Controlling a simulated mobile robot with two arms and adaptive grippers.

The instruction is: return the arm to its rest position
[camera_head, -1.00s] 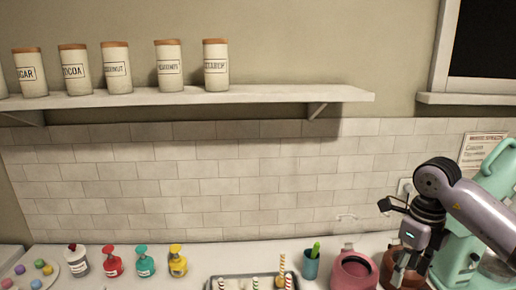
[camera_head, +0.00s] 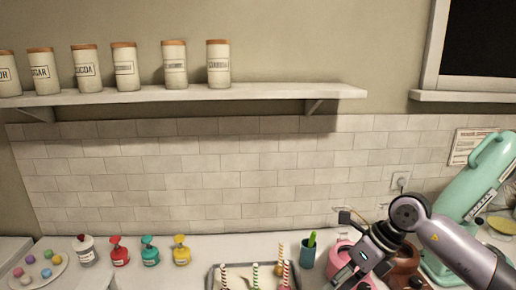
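My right arm comes in from the right side of the head view, with its gripper (camera_head: 347,268) low over the counter. The gripper is in front of a pink pot (camera_head: 340,254) and beside a brown pot (camera_head: 405,262), both partly hidden by it. Its fingers are dark and small here, so I cannot tell whether they are open or shut, or whether they touch a pot. My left arm and gripper are not in view.
A mint stand mixer (camera_head: 468,205) stands at the right. Several bottles (camera_head: 150,252) and a plate of coloured balls (camera_head: 57,270) are at the left. A shelf (camera_head: 260,93) with jars hangs above.

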